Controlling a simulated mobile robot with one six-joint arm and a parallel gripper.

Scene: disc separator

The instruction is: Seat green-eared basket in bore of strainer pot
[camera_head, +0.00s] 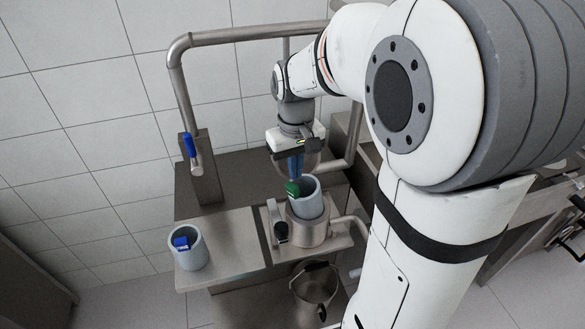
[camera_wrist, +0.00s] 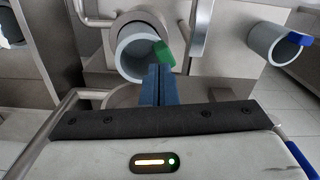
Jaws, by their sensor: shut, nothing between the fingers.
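The green-eared basket (camera_head: 308,201) is a pale grey-blue open cylinder with a green ear (camera_head: 292,189) on its rim. Its lower part is inside the metal strainer pot (camera_head: 309,235), and its upper part sticks up well above the pot's rim, looking somewhat tilted. In the wrist view, I look into the basket (camera_wrist: 125,60), with its green ear (camera_wrist: 164,54) on the right. My gripper (camera_head: 295,174) has its blue fingers shut and empty, just above and behind the ear. In the wrist view, the fingertips (camera_wrist: 159,70) are beside the ear; I cannot tell whether they touch. The bore is hidden.
A blue-eared basket (camera_head: 184,259) stands on the steel bench (camera_head: 225,240) at left. A handle or clamp (camera_head: 280,228) is left of the pot. A metal bucket (camera_head: 316,290) sits below in front. A thick pipe (camera_head: 240,35) arches behind my arm, from a post (camera_head: 205,185).

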